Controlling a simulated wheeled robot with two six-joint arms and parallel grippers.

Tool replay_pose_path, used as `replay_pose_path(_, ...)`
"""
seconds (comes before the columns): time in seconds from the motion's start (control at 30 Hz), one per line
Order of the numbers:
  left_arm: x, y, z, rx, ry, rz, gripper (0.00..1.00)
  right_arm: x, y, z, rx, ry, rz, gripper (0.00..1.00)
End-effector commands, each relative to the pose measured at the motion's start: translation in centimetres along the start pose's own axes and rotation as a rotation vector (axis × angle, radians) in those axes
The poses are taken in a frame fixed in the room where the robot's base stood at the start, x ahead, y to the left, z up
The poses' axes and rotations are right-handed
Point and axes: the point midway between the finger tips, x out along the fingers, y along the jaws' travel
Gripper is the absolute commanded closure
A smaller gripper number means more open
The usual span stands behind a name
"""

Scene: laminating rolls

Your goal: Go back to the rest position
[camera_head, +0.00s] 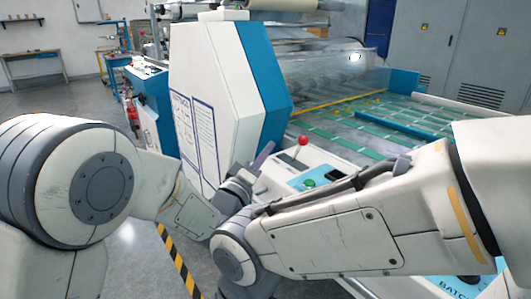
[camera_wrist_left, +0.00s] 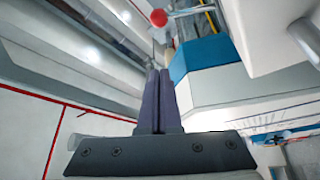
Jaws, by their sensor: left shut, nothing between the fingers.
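My left gripper (camera_head: 264,153) is in front of the white and blue machine housing (camera_head: 215,95), near the control panel. In the left wrist view its two dark fingers (camera_wrist_left: 158,100) lie flat together, shut with nothing between them. A red ball knob (camera_head: 303,141) stands on the control panel (camera_head: 290,172), beyond and to the right of the left gripper. The knob also shows at the top of the left wrist view (camera_wrist_left: 158,18). My right arm crosses the lower right of the head view, and its gripper is not in view.
A green button (camera_head: 309,183) sits on the control panel. The laminating bed (camera_head: 350,128) with green strips runs to the right, and grey cabinets (camera_head: 440,50) stand behind. Yellow and black tape (camera_head: 180,262) marks the floor. Open grey floor (camera_head: 60,100) lies at the left.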

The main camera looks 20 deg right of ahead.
Motion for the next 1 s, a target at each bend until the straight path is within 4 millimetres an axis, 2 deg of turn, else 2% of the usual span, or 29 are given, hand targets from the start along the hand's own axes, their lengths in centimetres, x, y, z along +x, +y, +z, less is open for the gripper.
replay_pose_path(0.43, -0.1, -0.1, 0.0, 0.007, -0.003, -0.012, 1.00, 0.0, 0.0, 0.0, 0.000, 0.000, 0.000, 0.43)
replay_pose_path(0.57, -0.7, -0.7, 0.2, 0.072, -0.037, -0.108, 1.00, 0.0, 0.0, 0.0, 0.000, 0.000, 0.000, 0.43)
replay_pose_path(0.63, -1.7, -1.5, 0.5, 0.136, -0.080, -0.208, 1.00, 0.0, 0.0, 0.0, 0.000, 0.000, 0.000, 0.43)
replay_pose_path(0.77, -5.4, -3.3, 1.4, 0.278, -0.215, -0.432, 1.00, 0.0, 0.0, 0.0, 0.000, 0.000, 0.000, 0.43)
replay_pose_path(0.87, -9.5, -4.6, 2.4, 0.376, -0.356, -0.595, 1.00, 0.0, 0.0, 0.0, 0.000, 0.000, 0.000, 0.43)
replay_pose_path(0.97, -14.5, -5.3, 3.5, 0.456, -0.525, -0.736, 1.00, 0.0, 0.0, 0.0, 0.000, 0.000, 0.000, 0.43)
replay_pose_path(1.0, -16.7, -5.5, 4.0, 0.483, -0.601, -0.785, 1.00, 0.0, 0.0, 0.0, 0.000, 0.000, 0.000, 0.43)
